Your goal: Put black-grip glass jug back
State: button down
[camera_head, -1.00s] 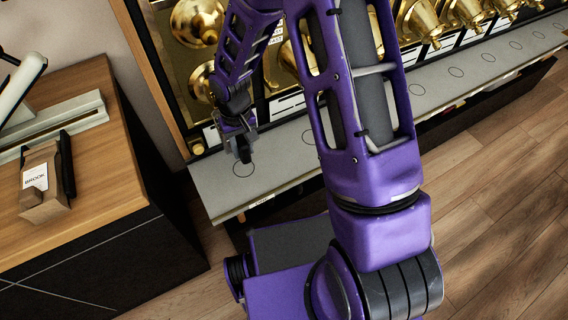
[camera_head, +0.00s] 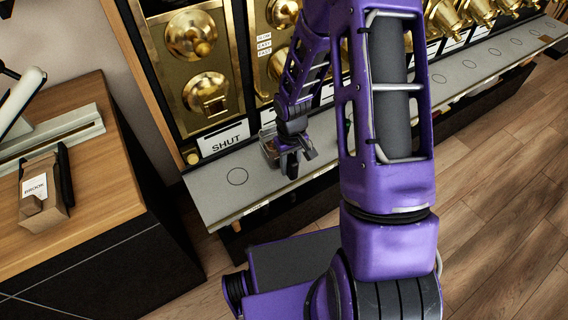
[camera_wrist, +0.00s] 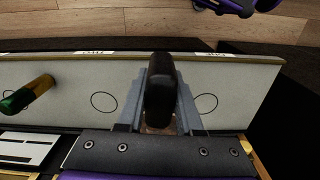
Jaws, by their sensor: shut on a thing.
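The black grip (camera_wrist: 160,88) of the jug stands between the two fingers of my gripper (camera_wrist: 158,105) in the wrist view. My gripper (camera_head: 292,158) is shut on it. In the head view a small part of the clear glass jug (camera_head: 268,143) shows just left of the fingers, over the grey shelf (camera_head: 215,190). The rest of the jug is hidden by my gripper. I cannot tell whether the jug touches the shelf. In the wrist view, ring marks (camera_wrist: 104,102) lie on the shelf on both sides of the grip.
Brass bin fronts (camera_head: 207,92) line the wall behind the shelf, one above a "SHUT" label (camera_head: 223,138). A wooden counter (camera_head: 105,190) with a brown paper bag (camera_head: 42,195) stands at left. In the wrist view a gold-brown cylinder with a green end (camera_wrist: 28,95) is at left.

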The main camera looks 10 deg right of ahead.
jog(key=shift+f+b, duration=2.55)
jog(key=shift+f, duration=0.45)
jog(key=shift+f, duration=0.55)
jog(key=shift+c, duration=2.4)
grip_release()
notch_tip(320, 180, up, 17)
jog(key=p, duration=0.3)
jog(key=shift+r, duration=0.2)
